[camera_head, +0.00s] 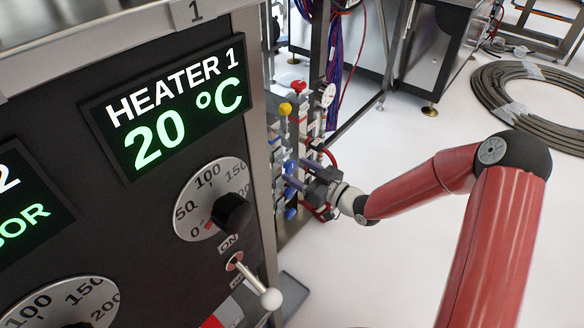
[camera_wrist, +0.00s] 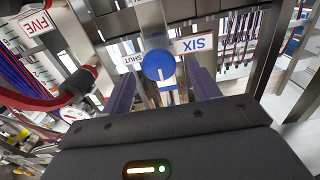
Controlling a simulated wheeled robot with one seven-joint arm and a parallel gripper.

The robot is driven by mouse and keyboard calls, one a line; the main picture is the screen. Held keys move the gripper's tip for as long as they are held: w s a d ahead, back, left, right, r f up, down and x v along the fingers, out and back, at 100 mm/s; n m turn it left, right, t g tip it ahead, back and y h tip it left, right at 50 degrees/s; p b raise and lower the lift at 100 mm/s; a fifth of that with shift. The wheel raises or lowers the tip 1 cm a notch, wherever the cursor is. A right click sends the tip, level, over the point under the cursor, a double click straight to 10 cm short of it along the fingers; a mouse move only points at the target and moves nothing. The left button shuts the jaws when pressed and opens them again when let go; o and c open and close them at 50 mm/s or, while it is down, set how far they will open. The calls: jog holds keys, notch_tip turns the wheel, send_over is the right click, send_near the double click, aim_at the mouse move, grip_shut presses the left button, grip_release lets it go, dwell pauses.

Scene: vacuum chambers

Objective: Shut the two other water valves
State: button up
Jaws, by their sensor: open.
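A round blue water valve knob (camera_wrist: 158,65) with a white mark sits in the middle of the wrist view. A plate reading SIX (camera_wrist: 193,44) is to its right, and a small SHUT label (camera_wrist: 134,59) is to its left. My gripper (camera_wrist: 161,78) is open, with one dark finger on each side of the knob; I cannot tell whether they touch it. In the head view my gripper (camera_head: 306,181) reaches the valve panel. Blue valve parts (camera_head: 290,213) show below it there. How far each valve is turned is too small to tell.
A plate reading FIVE (camera_wrist: 34,22) and a thick red hose (camera_wrist: 60,97) are left in the wrist view. In the head view, yellow (camera_head: 285,108) and red (camera_head: 297,87) knobs top the panel. The heater cabinet (camera_head: 150,215) stands close left. Coiled hose (camera_head: 530,100) lies on open floor.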

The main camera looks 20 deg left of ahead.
aim_at(292, 168)
jog(key=shift+x, duration=1.7)
jog(key=shift+c, duration=0.3)
jog(key=c, duration=0.9)
